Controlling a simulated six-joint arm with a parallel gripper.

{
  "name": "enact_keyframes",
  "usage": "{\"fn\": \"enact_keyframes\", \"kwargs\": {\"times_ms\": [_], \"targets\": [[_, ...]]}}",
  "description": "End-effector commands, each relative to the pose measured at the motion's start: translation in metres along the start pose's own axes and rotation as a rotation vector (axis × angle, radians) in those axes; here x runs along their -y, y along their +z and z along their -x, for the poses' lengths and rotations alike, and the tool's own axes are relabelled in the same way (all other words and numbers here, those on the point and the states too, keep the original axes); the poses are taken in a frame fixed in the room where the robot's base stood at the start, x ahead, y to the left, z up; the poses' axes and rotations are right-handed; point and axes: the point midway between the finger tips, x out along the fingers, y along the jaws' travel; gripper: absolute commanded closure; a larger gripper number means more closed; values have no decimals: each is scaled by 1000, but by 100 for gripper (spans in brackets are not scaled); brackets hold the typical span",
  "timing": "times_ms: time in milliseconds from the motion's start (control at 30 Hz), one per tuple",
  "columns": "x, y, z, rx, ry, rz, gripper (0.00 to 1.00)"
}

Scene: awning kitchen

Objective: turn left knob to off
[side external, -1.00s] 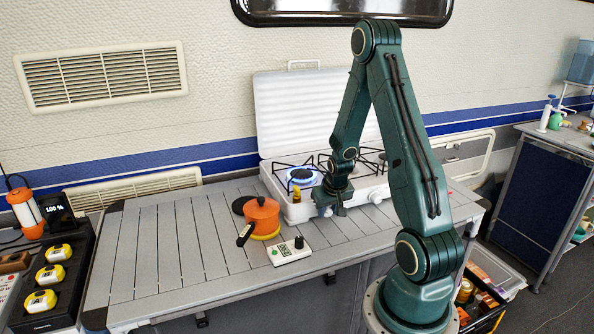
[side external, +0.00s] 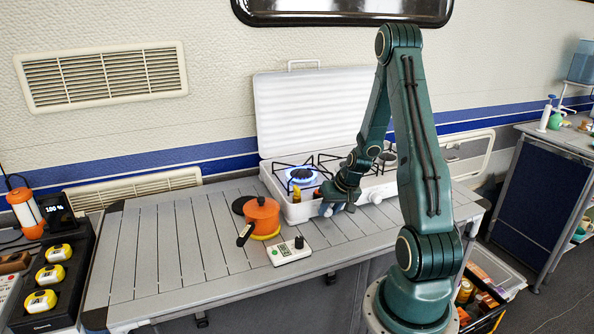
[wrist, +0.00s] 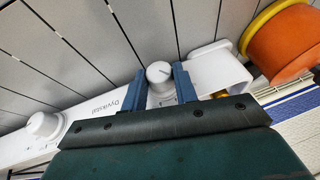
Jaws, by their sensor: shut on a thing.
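The white camp stove (side external: 282,207) stands with its lid up at the back of the slatted table. A blue flame burns on its left burner (side external: 300,175). My gripper (side external: 328,209) is at the stove's front panel, on the left knob. In the wrist view, my blue fingers (wrist: 160,86) stand on either side of the white left knob (wrist: 159,72) and are shut on it. The knob is mostly hidden by the gripper in the side view. The other knob (wrist: 42,123) is free at the left of the wrist view.
An orange pot (side external: 262,215) stands left of the stove; it also shows in the wrist view (wrist: 283,42). A white box with a black knob (side external: 289,251) lies in front. A yellow item (side external: 297,193) is near the stove's left corner. The table's left side is clear.

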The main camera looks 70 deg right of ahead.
Motion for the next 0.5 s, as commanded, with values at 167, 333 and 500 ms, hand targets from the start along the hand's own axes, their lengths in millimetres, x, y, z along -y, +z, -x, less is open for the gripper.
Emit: {"fn": "enact_keyframes", "kwargs": {"times_ms": [167, 333, 500], "targets": [[0, 1, 0, 2, 2, -1, 69], [0, 1, 0, 1, 2, 0, 49], [0, 0, 0, 1, 2, 0, 49]]}}
